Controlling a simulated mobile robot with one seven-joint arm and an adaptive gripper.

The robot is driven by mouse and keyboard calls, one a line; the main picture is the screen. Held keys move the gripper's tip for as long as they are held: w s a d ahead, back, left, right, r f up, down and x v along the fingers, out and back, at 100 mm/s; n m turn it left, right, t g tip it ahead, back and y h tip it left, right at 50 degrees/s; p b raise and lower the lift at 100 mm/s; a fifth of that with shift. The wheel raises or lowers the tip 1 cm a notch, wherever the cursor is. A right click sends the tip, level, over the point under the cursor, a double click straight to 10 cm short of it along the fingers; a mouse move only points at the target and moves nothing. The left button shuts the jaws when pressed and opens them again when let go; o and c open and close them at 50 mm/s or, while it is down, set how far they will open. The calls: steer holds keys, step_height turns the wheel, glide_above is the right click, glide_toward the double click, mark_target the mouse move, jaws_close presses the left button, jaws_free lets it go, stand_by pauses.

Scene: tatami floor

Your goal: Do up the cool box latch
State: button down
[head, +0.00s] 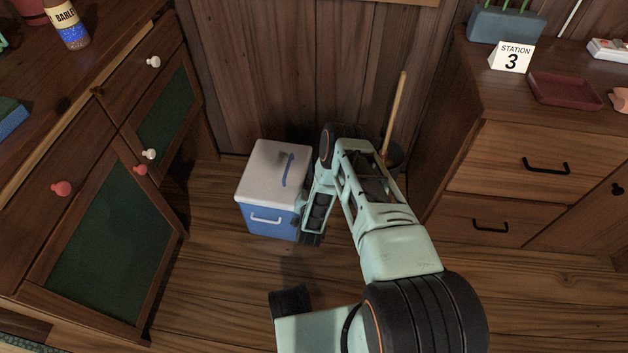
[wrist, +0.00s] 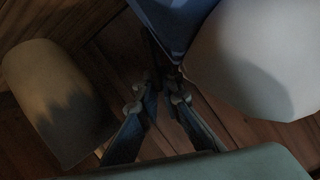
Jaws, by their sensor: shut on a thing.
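The cool box (head: 262,221) is blue with a white lid (head: 275,165) and stands on the floor against the back wall. The lid lies down on the box. A blue bar runs across its top and a pale handle is on its front wall. My gripper (wrist: 163,82) is at the box's right side, mostly hidden by my arm in the head view. In the wrist view its fingers close together beside the blue wall (wrist: 175,22), with a large white rounded surface to the right. The latch is not clearly visible; what is between the fingertips is dark and small.
A dark bucket (head: 394,154) with a wooden stick stands just right of my arm. A green-panelled cabinet (head: 105,240) is at left, a drawer unit (head: 520,165) at right. A tan rounded thing (wrist: 55,95) is left in the wrist view.

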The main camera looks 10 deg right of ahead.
steer(key=c, duration=2.4)
jaws_free()
step_height(320, 180, up, 10)
steer(key=shift+o, duration=0.3)
